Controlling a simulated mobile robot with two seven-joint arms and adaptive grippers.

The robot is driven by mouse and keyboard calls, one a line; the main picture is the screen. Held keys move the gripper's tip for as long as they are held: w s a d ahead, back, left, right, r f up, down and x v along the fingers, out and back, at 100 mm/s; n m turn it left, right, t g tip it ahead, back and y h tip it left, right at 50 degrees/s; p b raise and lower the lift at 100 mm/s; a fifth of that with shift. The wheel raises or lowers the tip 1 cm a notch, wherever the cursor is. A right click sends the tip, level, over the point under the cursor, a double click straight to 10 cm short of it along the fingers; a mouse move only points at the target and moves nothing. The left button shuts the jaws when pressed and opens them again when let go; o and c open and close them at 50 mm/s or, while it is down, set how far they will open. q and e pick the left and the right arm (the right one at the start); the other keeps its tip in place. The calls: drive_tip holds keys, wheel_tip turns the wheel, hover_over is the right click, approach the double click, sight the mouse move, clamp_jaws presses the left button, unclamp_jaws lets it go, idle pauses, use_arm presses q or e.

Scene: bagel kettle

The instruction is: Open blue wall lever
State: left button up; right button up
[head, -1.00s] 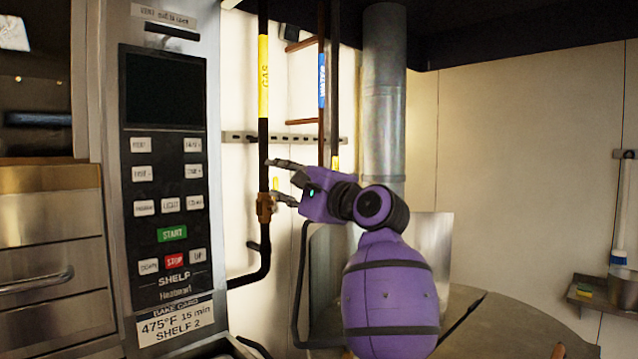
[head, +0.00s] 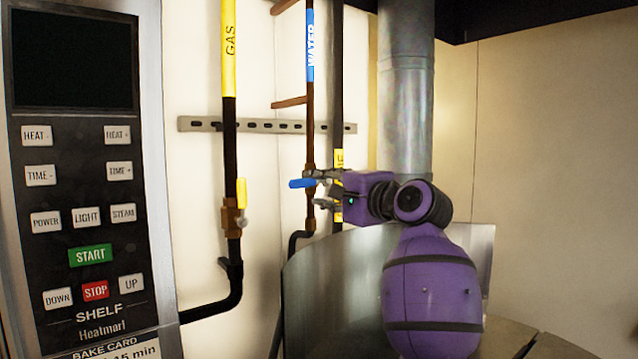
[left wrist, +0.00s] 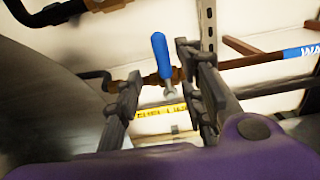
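The blue wall lever (head: 302,183) sticks out to the left from the vertical water pipe (head: 310,128), roughly crosswise to it. My left gripper (head: 318,189) is at the lever's height, with one finger above and one below. In the left wrist view the blue lever (left wrist: 161,55) shows between the two spread fingers of the left gripper (left wrist: 160,72), with a gap on each side. I cannot tell whether either finger touches it. Its metal pivot is partly visible. My right gripper is in neither view.
A gas pipe with a yellow lever (head: 241,193) stands just left of the blue one. An oven control panel (head: 82,190) fills the left side. A grey duct (head: 405,90) rises behind my arm. A curved metal sheet (head: 325,285) stands below the gripper.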

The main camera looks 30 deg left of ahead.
sight(303, 184)
use_arm(q)
drive_tip(key=a, duration=0.1)
drive_tip(key=a+r+p, duration=0.1)
drive_tip(key=a, duration=0.1)
drive_tip(key=shift+s, duration=0.1)
drive_tip(key=x, duration=0.3)
drive_tip(key=shift+w+a+f+p, duration=0.1)
drive_tip(key=shift+w+a+p, duration=0.2)
drive_tip(key=shift+p, duration=0.05)
drive_tip(key=shift+w+a+f, duration=0.15)
drive_tip(key=shift+w+a, duration=0.1)
drive_tip(key=shift+a, duration=0.1)
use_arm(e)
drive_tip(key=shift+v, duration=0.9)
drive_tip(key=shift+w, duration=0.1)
use_arm(q)
drive_tip(key=c, duration=0.8)
drive_tip(key=shift+f, duration=0.1)
clamp_jaws()
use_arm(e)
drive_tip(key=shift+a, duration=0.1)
